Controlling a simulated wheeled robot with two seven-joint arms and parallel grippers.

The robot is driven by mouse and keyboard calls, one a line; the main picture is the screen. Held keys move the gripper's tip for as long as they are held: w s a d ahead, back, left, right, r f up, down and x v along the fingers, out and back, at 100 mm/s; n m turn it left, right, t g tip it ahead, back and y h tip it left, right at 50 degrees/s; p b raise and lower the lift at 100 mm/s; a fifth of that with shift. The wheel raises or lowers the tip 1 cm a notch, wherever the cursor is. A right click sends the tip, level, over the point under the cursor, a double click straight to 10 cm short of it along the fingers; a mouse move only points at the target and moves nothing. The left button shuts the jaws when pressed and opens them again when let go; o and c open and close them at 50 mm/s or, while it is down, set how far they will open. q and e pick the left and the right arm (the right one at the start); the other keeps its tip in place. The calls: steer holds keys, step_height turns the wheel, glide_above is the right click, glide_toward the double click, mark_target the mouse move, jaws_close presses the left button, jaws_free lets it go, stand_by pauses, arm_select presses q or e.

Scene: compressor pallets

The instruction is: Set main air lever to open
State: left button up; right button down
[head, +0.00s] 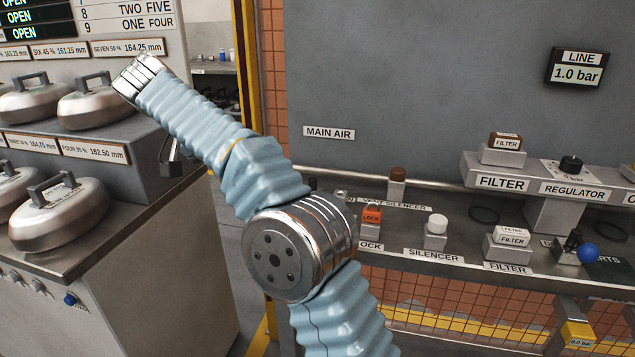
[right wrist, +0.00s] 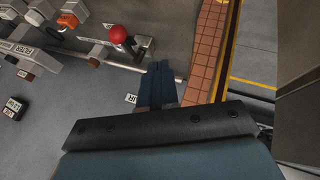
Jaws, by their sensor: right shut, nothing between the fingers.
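The main air lever shows in the right wrist view as a red ball knob (right wrist: 121,35) by a silver bracket, close to a metal pipe. I cannot tell its exact angle. The MAIN AIR label (head: 329,132) is on the grey panel in the head view. Its end also shows in the right wrist view (right wrist: 130,98). My right gripper (right wrist: 160,72) is shut and empty, apart from the knob, with the knob to its upper left in the wrist view. In the head view my arm crosses the middle and hides the lever and the gripper. My left gripper is not seen.
A bench holds an orange lock (head: 372,216), a silencer (head: 436,226), filter blocks (head: 507,240) and a blue knob (head: 588,253). A regulator (head: 570,166) stands above. A line gauge (head: 576,68) reads 1.0 bar. Handled metal weights (head: 62,213) fill the left counter.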

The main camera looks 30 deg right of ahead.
steer(key=x, duration=0.8)
steer(key=shift+s+d+f, duration=0.15)
steer(key=shift+s+d, duration=0.1)
steer(key=shift+d, duration=0.25)
steer(key=d, duration=0.1)
steer(key=s+d, duration=0.1)
steer(key=shift+s+d+f, duration=0.35)
steer(key=shift+d+f, duration=0.05)
steer(key=shift+s+d, duration=0.3)
steer(key=shift+d, duration=0.15)
steer(key=shift+s+d+n+t+b, duration=0.1)
steer(key=shift+s+n+t+b, duration=0.25)
steer(key=shift+n, duration=0.35)
